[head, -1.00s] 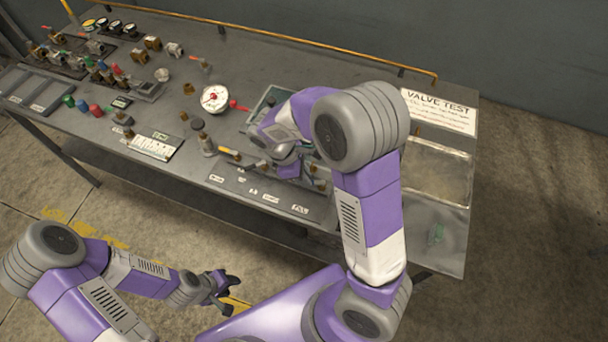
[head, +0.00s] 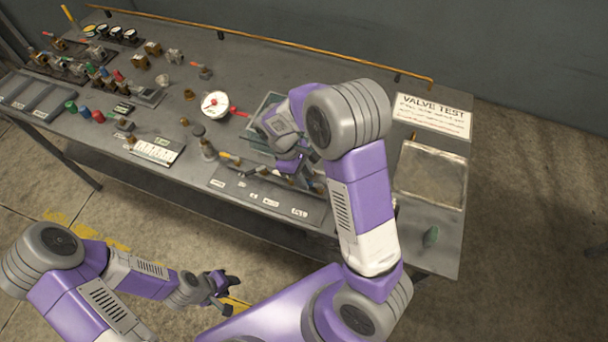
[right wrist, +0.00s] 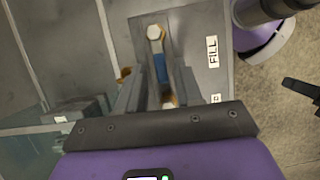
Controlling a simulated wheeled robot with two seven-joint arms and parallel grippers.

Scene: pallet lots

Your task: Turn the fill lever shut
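In the right wrist view a lever with a blue grip (right wrist: 160,69) lies beside a white FILL label (right wrist: 212,51). A pale hexagonal nut (right wrist: 154,32) is at the lever's far end. The fingers of my right gripper (right wrist: 157,75) stand on both sides of the blue grip, with only a narrow gap between them. Whether they press on it cannot be made out. In the head view my right arm hides most of this spot on the bench. My left gripper (head: 226,289) is open and empty, low in front of the bench.
A row of white labels (head: 270,202) runs along the front panel. Several coloured valves stand at the left. An orange rail (head: 270,45) lines the back edge.

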